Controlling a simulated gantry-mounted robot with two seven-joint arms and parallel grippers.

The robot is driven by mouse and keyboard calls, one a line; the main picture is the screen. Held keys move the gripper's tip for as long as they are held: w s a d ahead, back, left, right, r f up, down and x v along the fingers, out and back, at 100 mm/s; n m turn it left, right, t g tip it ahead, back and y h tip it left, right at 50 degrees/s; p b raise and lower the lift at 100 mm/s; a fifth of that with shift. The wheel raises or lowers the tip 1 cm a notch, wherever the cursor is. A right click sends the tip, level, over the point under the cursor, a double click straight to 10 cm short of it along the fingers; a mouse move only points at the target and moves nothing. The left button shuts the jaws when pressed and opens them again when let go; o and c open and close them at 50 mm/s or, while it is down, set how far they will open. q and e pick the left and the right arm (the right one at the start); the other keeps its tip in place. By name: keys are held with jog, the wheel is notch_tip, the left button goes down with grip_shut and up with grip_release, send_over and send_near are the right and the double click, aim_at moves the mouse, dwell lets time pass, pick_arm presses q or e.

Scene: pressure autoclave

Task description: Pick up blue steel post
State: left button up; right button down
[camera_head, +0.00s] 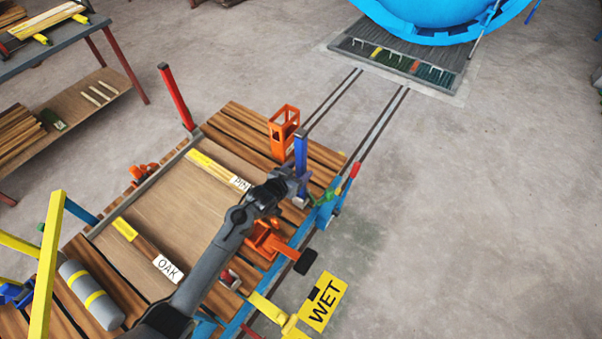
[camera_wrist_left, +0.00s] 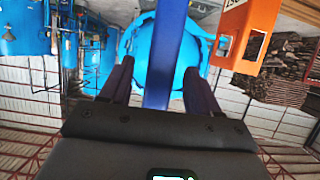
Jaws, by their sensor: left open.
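In the left wrist view the blue post (camera_wrist_left: 170,45) runs between the two dark fingers, with visible gaps on both sides. My left gripper (camera_head: 297,186) is at the lower part of the post, and its open fingers (camera_wrist_left: 160,72) straddle it without closing on it. The gripper hides the post's foot in the head view. My right gripper is not in view.
Planks labelled OAK (camera_head: 150,250), a grey cylinder (camera_head: 90,295), a red post (camera_head: 176,97) and an orange clamp (camera_head: 265,242) surround my arm.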

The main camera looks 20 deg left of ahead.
pick_arm(q)
jog(key=shift+x, duration=0.95)
jog(key=shift+c, duration=0.3)
jog(key=shift+r, duration=0.1)
grip_shut()
